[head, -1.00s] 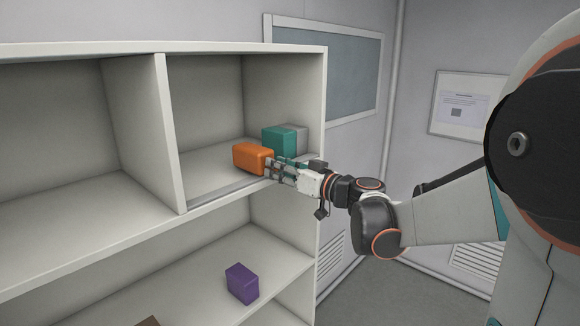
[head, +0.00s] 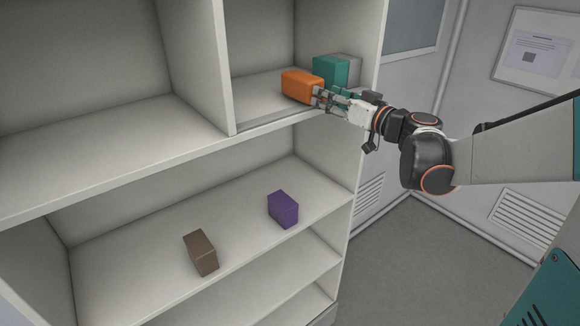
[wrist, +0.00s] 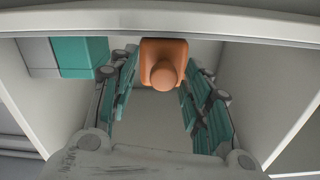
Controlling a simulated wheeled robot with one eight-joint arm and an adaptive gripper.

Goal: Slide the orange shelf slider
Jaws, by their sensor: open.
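The orange slider (head: 302,87) is a rounded block at the front of the upper right shelf compartment. In the wrist view the orange slider (wrist: 163,60) shows a round knob facing me. My gripper (head: 322,98) is at its right end in the head view, coming in from the right. In the wrist view the fingers of my gripper (wrist: 158,85) are spread to the left and right of the knob, with gaps on both sides. The gripper is open; I cannot tell whether any finger touches the slider.
A teal block (head: 331,71) and a grey block (head: 349,68) stand behind the slider, near the compartment's right wall. A vertical divider (head: 203,70) bounds the compartment on the left. A purple block (head: 283,209) and a brown block (head: 201,252) stand on the shelf below.

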